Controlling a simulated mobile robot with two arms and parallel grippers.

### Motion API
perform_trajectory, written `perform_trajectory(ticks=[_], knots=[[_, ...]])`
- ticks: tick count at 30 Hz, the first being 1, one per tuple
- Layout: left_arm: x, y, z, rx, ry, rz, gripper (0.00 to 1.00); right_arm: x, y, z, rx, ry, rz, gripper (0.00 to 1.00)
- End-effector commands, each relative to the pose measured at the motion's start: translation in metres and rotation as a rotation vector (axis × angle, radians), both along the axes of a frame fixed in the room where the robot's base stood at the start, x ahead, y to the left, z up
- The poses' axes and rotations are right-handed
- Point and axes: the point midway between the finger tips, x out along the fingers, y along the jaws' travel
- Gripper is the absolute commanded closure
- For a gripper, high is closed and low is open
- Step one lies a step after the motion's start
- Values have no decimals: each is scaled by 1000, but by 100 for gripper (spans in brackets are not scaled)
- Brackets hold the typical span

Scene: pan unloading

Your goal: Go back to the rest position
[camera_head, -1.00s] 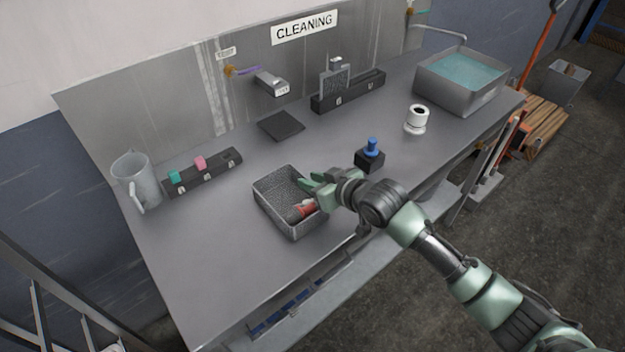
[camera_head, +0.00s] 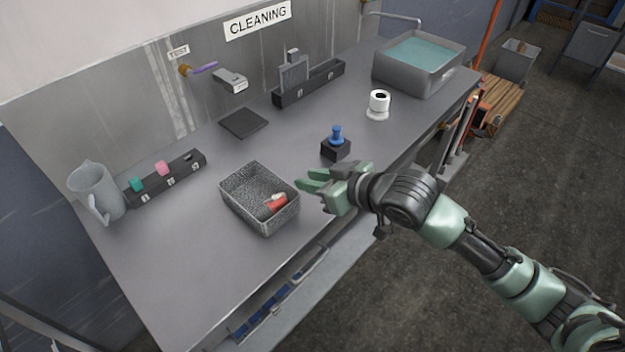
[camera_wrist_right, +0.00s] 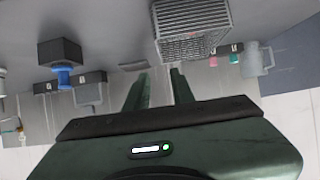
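My right gripper (camera_head: 312,184) hangs over the front part of the worktop, just right of a grey mesh basket (camera_head: 240,210). Its two green fingers stand apart with nothing between them; the gap also shows in the right wrist view (camera_wrist_right: 160,88). A red and white item (camera_head: 275,203) lies inside the basket, apart from the gripper. The basket also shows in the wrist view (camera_wrist_right: 192,20), beyond the fingertips. My left gripper is not in view.
A blue-handled piece in a black block (camera_head: 336,150) stands close behind the gripper. A white round fitting (camera_head: 378,105), a water basin (camera_head: 380,72), a dark pad (camera_head: 243,123), a black rack (camera_head: 135,198) and a jug (camera_head: 92,188) stand on the worktop. Open floor lies to the right.

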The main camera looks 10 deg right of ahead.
Motion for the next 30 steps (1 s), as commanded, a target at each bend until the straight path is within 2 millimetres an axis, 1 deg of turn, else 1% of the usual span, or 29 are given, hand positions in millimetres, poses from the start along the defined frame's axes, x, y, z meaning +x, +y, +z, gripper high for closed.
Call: perform_trajectory(ticks=[14,17,20,23,25,27,30], knots=[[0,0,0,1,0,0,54,-1,-1,1,-1,1,0,76],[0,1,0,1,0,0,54,-4,0,-3,-3,8,-2,76],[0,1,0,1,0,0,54,-20,3,-19,-17,41,-13,76],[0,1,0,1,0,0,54,-51,1,-48,-48,112,-54,76],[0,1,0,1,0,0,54,-78,-7,-71,-82,180,-104,76],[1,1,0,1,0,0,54,-106,-21,-92,-121,253,-161,76],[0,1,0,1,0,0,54,-141,-41,-115,-172,350,-232,76]])
